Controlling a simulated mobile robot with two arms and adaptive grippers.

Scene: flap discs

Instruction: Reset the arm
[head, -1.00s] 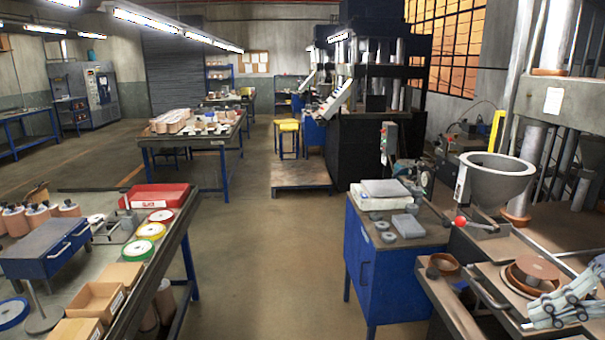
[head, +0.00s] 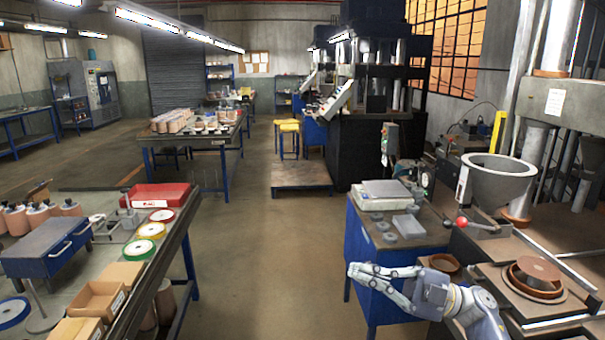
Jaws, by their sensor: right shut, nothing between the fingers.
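My right gripper (head: 352,276) is in the lower right of the head view, its arm coming in from the bottom right. Its fingers point left and are shut, with nothing between them. It shows in front of the blue cabinet (head: 360,238) and left of the press table. My left gripper is not in the view.
A left bench holds a red tray (head: 157,196), several coloured discs and cardboard boxes (head: 97,300). On the right are a scale (head: 384,194), a grey bowl (head: 497,180) with a red-knobbed lever, and brown round moulds (head: 538,277). The middle floor (head: 270,270) is clear.

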